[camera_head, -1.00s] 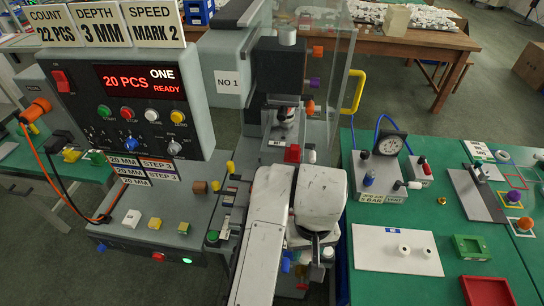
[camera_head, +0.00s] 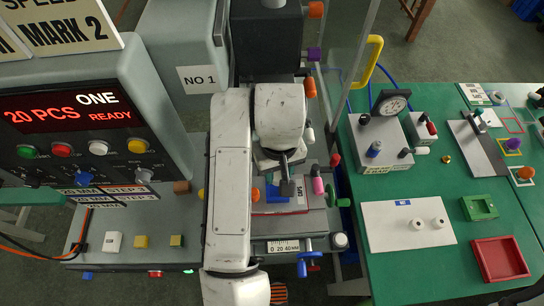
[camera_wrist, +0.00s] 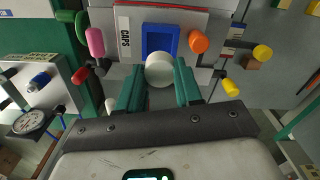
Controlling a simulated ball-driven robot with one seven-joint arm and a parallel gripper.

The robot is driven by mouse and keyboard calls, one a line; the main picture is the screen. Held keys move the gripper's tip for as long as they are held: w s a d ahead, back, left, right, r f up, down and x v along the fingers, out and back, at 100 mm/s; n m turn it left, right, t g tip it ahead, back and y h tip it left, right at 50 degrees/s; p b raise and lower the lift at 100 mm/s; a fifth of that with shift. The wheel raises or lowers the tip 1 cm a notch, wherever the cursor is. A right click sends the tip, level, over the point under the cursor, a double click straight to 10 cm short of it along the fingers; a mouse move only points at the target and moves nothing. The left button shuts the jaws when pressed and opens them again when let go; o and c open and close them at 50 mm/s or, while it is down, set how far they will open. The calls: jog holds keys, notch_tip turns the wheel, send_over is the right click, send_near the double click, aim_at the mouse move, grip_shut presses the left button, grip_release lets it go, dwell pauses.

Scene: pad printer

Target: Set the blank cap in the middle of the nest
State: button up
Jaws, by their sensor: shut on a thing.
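In the wrist view my gripper (camera_wrist: 159,85) has its two green fingers shut on a round white blank cap (camera_wrist: 160,68). The nest, a blue square frame (camera_wrist: 160,34) with a darker blue middle, lies just beyond the cap. The cap covers part of the nest's near edge in the picture, off its middle. I cannot tell the height between them. In the head view my gripper (camera_head: 287,187) is over the printer's bed, and part of the blue nest (camera_head: 272,193) shows beside it. The held cap is hidden there by my arm.
An orange knob (camera_wrist: 200,42) stands close beside the nest, and a pink knob (camera_wrist: 95,41) on the other side. A white plate (camera_head: 385,228) on the green table holds two white caps.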

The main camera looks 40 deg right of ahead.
dwell(0.3)
jog(key=b, duration=0.4)
send_over(277, 191)
jog(key=shift+f, duration=2.55)
jog(key=shift+f, duration=0.15)
jog(key=shift+f+b, duration=0.35)
jog(key=shift+b, duration=0.15)
jog(key=shift+f+b, duration=0.35)
jog(key=shift+f, duration=0.05)
jog(key=o, duration=1.1)
jog(key=shift+c, duration=0.2)
jog(key=shift+r, duration=0.1)
jog(key=shift+r+p, duration=2.55)
jog(key=shift+r, duration=0.4)
